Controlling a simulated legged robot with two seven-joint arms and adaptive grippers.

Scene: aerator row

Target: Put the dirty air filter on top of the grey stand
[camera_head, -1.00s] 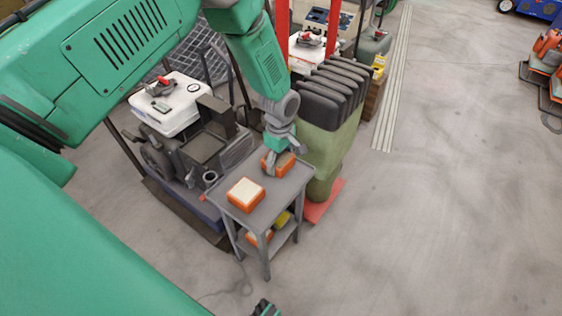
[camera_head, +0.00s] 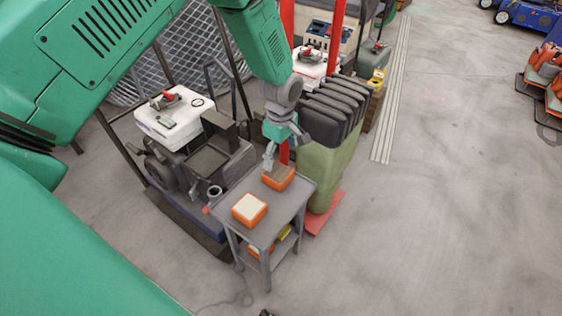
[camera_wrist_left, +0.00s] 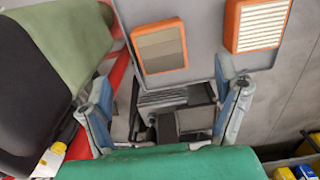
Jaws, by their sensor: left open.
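The dirty air filter (camera_head: 280,178), an orange frame with a brown-grey face, lies on top of the grey stand (camera_head: 243,184), near its back corner. In the left wrist view the dirty filter (camera_wrist_left: 160,47) lies flat on the stand's top (camera_wrist_left: 200,32). My left gripper (camera_head: 269,160) is open and empty, just above the dirty filter and apart from it. Its two fingers also show in the left wrist view (camera_wrist_left: 165,80), spread wide with nothing between them. My right gripper is not in view.
A cleaner filter (camera_head: 249,209) with a pale face lies beside it on the stand. An orange and a yellow item (camera_head: 284,233) sit on the lower shelf. An engine with a white tank (camera_head: 174,118) stands left, a green, black-topped machine (camera_head: 325,160) right.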

